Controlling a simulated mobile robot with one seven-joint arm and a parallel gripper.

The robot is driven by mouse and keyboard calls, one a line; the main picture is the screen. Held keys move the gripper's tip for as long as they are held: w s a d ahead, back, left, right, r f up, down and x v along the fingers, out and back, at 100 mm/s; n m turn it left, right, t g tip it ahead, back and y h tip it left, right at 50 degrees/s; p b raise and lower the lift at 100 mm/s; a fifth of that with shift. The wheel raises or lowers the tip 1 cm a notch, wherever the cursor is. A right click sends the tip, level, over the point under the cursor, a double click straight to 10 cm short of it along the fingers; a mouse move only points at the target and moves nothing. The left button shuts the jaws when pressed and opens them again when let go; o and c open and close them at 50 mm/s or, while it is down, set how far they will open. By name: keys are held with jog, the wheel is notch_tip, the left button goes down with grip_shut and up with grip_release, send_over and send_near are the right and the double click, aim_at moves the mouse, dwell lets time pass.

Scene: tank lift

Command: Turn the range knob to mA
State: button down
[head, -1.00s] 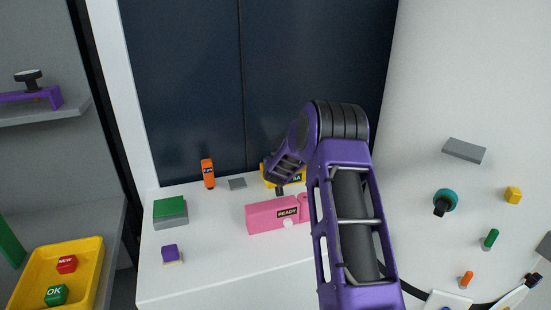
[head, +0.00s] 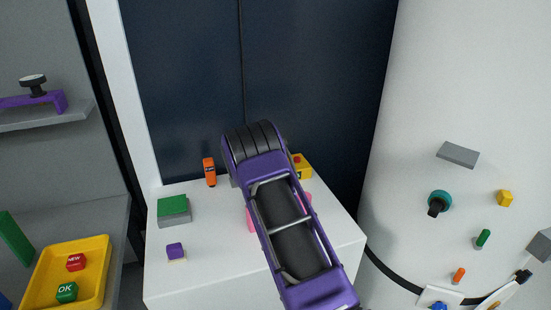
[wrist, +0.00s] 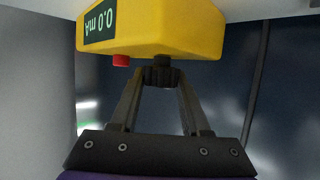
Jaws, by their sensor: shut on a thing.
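The yellow meter (wrist: 160,30) fills the top of the wrist view, upside down there. Its dark green display (wrist: 101,24) reads "0.0 mA". A red button (wrist: 121,60) sticks out of its face beside the black range knob (wrist: 161,73). My gripper (wrist: 162,84) is shut on the knob, with one finger on each side of it. Which way the knob points cannot be made out. In the head view only part of the meter (head: 303,165) shows at the back of the white worktop, right of my arm, which hides my gripper.
On the white worktop (head: 215,270) stand an orange device (head: 209,171), a green-topped grey block (head: 173,209) and a small purple block (head: 175,250). A pink box (head: 251,219) is mostly behind my arm. A yellow tray (head: 95,275) with buttons lies at left.

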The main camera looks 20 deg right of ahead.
dwell(0.4)
jog(key=shift+c, duration=1.9)
grip_release()
jog(key=v, duration=1.7)
jog(key=shift+s+a+r, duration=0.1)
